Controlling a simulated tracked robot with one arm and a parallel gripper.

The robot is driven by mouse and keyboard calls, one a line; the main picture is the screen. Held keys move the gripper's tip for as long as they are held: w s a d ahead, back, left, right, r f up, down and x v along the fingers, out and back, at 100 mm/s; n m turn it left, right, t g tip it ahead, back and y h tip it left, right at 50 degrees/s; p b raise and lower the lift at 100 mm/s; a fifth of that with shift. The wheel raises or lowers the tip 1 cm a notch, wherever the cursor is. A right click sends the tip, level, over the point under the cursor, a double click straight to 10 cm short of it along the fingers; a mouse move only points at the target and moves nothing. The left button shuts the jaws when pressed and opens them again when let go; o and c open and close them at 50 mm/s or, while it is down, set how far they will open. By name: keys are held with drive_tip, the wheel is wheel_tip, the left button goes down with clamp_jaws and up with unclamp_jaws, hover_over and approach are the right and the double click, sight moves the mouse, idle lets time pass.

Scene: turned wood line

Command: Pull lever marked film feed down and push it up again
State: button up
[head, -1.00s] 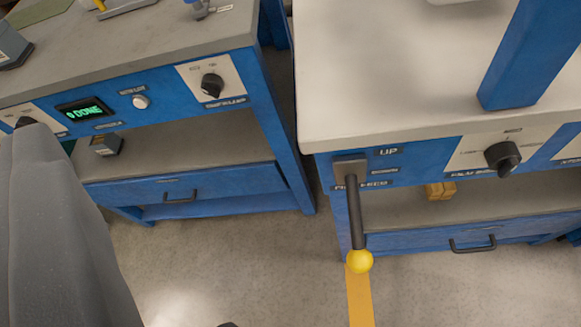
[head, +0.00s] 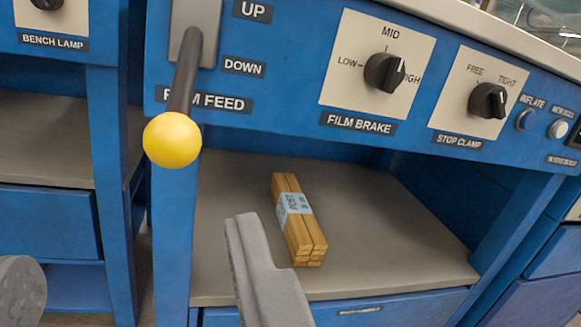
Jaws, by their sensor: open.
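The film feed lever is a dark rod (head: 185,80) with a yellow ball (head: 172,140) at its end. It comes out of a grey plate (head: 205,25) on the blue panel, beside the labels UP (head: 252,10) and DOWN (head: 244,67). The rod partly covers the FILM FEED label (head: 215,101). The rod juts toward me; I cannot tell its exact angle. My gripper (head: 130,245) is open and empty, its two grey fingers wide apart, below the ball in the picture. No finger visibly touches the lever.
The FILM BRAKE knob (head: 384,73) and STOP CLAMP knob (head: 487,100) are to the right of the lever. A bundle of wooden sticks (head: 298,225) lies on the shelf (head: 400,225) below. A second blue bench (head: 45,225) stands at the left.

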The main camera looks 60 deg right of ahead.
sight(176, 133)
drive_tip(key=b+x, duration=0.1)
drive_tip(key=x, duration=0.5)
drive_tip(key=b+x, duration=0.1)
drive_tip(key=x, duration=0.6)
drive_tip(key=shift+s+d, duration=0.1)
drive_tip(key=shift+d, duration=0.4)
